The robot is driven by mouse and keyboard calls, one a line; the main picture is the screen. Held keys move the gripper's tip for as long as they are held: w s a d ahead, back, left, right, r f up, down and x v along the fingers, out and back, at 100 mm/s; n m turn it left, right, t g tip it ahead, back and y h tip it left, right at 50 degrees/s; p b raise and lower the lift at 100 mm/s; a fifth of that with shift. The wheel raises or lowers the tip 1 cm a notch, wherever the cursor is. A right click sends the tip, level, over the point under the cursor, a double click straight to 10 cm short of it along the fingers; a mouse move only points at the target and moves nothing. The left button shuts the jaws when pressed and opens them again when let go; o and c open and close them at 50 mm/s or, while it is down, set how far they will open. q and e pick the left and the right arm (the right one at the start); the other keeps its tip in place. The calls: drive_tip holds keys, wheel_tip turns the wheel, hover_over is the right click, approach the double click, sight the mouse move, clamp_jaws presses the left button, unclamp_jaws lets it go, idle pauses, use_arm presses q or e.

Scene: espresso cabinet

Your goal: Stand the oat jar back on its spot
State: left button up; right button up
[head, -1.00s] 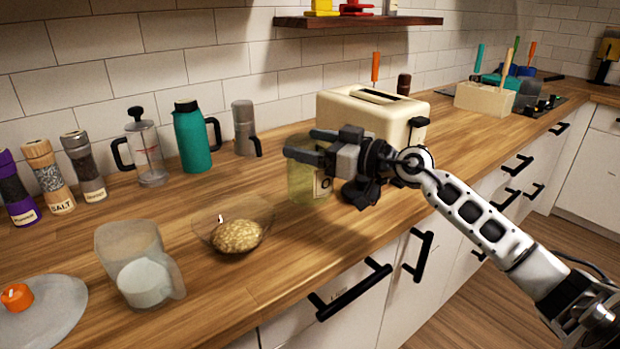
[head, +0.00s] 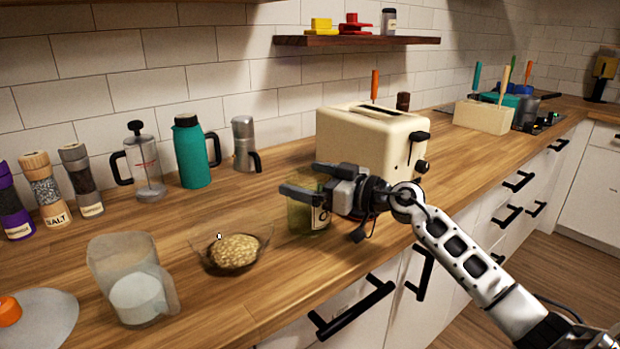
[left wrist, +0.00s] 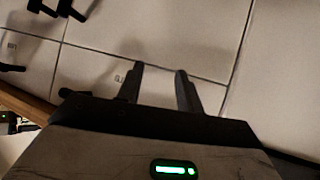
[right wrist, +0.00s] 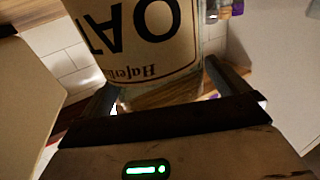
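The oat jar (head: 306,219) is greenish glass with a pale label and looks upright, low over or on the worktop in front of the toaster. I cannot tell whether its base touches the wood. My right gripper (head: 298,178) is shut on it from the right, hiding part of it. In the right wrist view the jar's upside-down label (right wrist: 150,35) fills the space between the fingers (right wrist: 162,85). My left gripper (left wrist: 159,70) is in its own wrist view only, empty, with a gap between its fingers, in front of pale cabinet fronts. No marked jar spot is distinguishable.
A glass bowl of oats (head: 234,251) stands left of the jar, with a measuring jug (head: 130,278) further left. The cream toaster (head: 365,143) stands behind. A teal flask (head: 190,155), moka pot (head: 243,145) and French press (head: 145,165) line the wall.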

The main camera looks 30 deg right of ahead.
drive_tip(key=shift+r, duration=0.1)
drive_tip(key=v, duration=1.2)
drive_tip(key=shift+b, duration=0.35)
